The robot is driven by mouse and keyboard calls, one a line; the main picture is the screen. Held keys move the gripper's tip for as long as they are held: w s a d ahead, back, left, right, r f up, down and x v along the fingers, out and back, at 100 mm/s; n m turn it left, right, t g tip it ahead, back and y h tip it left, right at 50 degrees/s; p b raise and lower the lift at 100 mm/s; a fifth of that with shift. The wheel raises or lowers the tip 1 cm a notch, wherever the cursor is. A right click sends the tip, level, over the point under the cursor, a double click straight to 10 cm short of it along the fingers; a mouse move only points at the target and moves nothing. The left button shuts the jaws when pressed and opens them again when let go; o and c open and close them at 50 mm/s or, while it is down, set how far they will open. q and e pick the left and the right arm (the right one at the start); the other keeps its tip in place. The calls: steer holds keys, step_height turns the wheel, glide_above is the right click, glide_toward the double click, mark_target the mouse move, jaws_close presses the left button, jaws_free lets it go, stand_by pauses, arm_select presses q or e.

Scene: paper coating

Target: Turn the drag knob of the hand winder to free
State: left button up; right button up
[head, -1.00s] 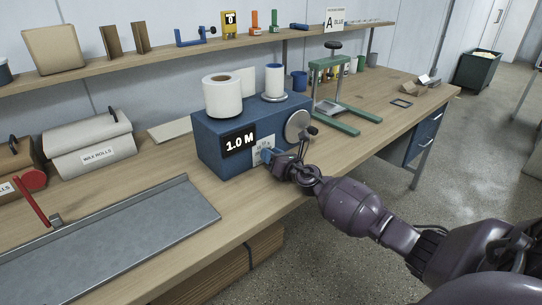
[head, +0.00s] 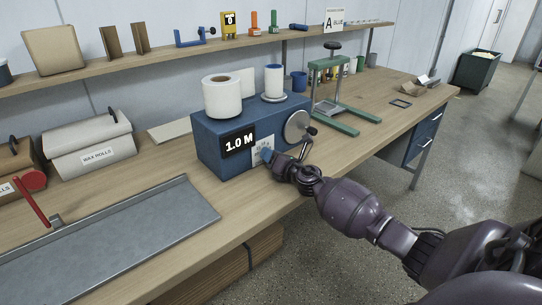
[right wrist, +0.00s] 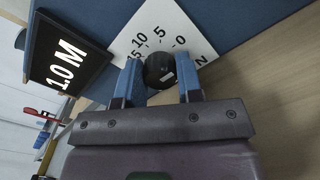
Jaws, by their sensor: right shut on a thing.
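The hand winder (head: 208,135) is a blue box on the bench with a "1.0 M" display (head: 240,143) on its front. The drag knob (right wrist: 159,71) is small, round and dark, on a white scale plate (right wrist: 168,28) with several numbers. My right gripper (right wrist: 160,82) is shut on the knob, one blue finger on each side. In the head view my right gripper (head: 267,155) reaches the winder's front from the right and hides the knob. The knob's pointer cannot be made out. My left gripper is not in view.
A crank disc (head: 296,125) with a dark handle (head: 312,131) sits just right of my gripper. White rolls (head: 222,98) stand on the winder. A green press (head: 327,88) stands behind it to the right. A metal tray (head: 120,235) lies at left.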

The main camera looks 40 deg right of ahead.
steer(key=o, duration=0.9)
steer(key=s, duration=0.7)
steer(key=s+p, duration=0.1)
steer(key=s, duration=0.2)
steer(key=shift+s+d, duration=0.4)
steer(key=shift+s+f, duration=0.1)
